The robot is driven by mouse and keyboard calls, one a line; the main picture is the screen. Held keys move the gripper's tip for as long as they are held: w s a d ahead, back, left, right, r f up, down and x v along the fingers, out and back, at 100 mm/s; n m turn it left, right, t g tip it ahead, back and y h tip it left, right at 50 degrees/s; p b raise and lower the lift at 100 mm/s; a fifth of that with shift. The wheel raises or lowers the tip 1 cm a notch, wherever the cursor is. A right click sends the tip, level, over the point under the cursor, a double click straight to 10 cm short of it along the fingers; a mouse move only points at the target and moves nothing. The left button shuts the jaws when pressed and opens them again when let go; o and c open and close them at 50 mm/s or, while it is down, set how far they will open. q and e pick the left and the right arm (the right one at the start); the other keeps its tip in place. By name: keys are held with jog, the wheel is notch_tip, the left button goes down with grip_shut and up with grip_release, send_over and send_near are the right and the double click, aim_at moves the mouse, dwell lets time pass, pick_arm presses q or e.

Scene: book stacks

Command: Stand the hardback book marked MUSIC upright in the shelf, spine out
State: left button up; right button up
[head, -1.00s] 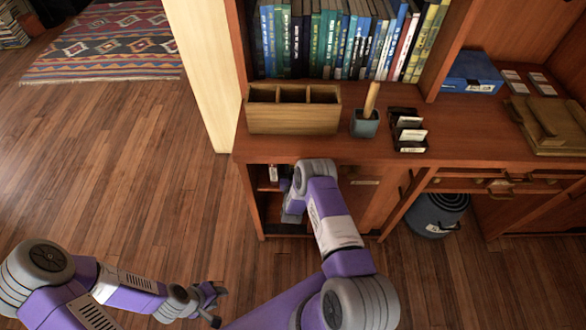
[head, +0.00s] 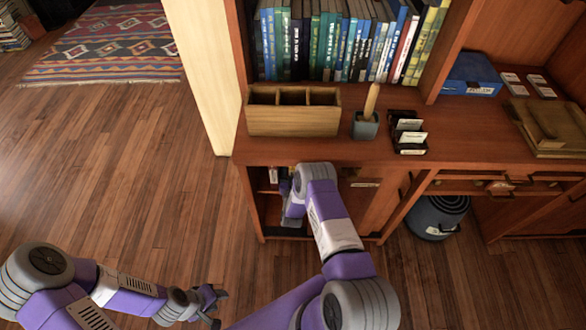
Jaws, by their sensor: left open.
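The upper shelf holds a row of upright books (head: 325,45) with green, blue, white and yellow spines facing out. I cannot read MUSIC on any spine, and I cannot pick out that book. My left gripper (head: 213,305) is open and empty, low over the wood floor and well away from the shelf. My right arm reaches to the open lower compartment (head: 257,208) of the bookcase. A small item with a white label (head: 273,174) shows dimly in that compartment.
On the ledge stand a wooden divided box (head: 293,122), a grey cup with a stick (head: 365,125), a dark card holder (head: 409,138) and a blue box (head: 473,75). A dark bin (head: 437,218) stands under the desk.

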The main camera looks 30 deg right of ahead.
jog(key=s+a+f+n+g+y+p, duration=0.1)
jog(key=s+a+g+y+p, duration=0.3)
jog(key=s+a+g+y, duration=0.8)
jog(key=s+a+r+n+g+y, duration=0.1)
jog(key=s+a+r, duration=0.2)
jog(key=s+a, duration=0.3)
jog(key=s+a+r+n+g, duration=0.1)
jog(key=s+a+r, duration=0.2)
jog(key=s+a, duration=0.4)
jog(key=s, duration=0.5)
jog(key=shift+s+r+n+g+y, duration=0.15)
jog(key=shift+s+n+g+y, duration=0.05)
jog(key=shift+n+g+y, duration=0.2)
